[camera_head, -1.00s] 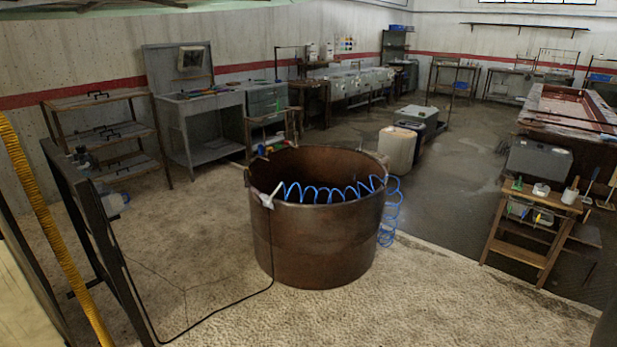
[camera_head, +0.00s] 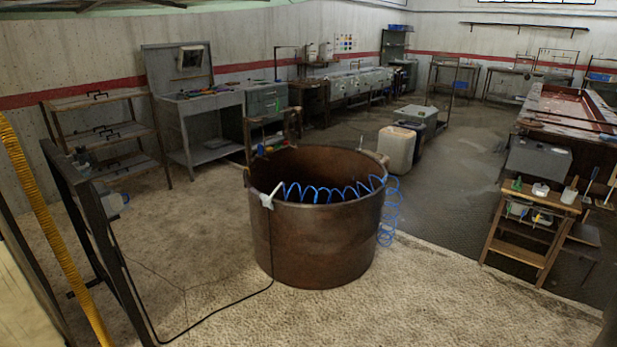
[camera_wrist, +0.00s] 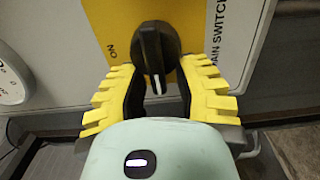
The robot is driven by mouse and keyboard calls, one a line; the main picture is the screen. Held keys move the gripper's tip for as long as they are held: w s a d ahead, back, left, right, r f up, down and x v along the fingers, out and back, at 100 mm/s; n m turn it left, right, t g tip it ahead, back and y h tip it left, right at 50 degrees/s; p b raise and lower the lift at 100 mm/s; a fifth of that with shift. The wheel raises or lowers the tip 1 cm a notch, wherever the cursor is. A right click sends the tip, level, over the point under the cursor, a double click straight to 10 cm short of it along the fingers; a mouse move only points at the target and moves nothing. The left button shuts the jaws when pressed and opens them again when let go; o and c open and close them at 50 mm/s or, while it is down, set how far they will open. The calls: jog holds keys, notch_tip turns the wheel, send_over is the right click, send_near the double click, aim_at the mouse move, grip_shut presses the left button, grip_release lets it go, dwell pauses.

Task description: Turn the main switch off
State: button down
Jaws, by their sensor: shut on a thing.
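The main switch is a black rotary knob (camera_wrist: 158,52) on a yellow plate (camera_wrist: 190,14) in the wrist view. Its grip bar runs up and down in the picture, with a white mark at its lower end. The word ON stands sideways to the left of the knob, and MAIN SWITCH is printed sideways on a white label (camera_wrist: 222,30) at the right. No OFF label shows. My gripper (camera_wrist: 157,75) has its yellow-ribbed fingers on both sides of the knob and is shut on it. The head view shows neither the switch nor my gripper.
In the wrist view a round white gauge (camera_wrist: 12,82) sits at the left on the pale panel. In the head view a large brown vat (camera_head: 318,240) with a blue coiled hose stands mid-floor, and a wooden trolley (camera_head: 525,255) at the right.

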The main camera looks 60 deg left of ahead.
jog(key=shift+c, duration=2.3)
grip_release()
jog(key=shift+s+d, duration=0.1)
jog(key=shift+s, duration=0.1)
jog(key=shift+a, duration=0.5)
jog(key=v, duration=1.1)
jog(key=shift+s, duration=0.15)
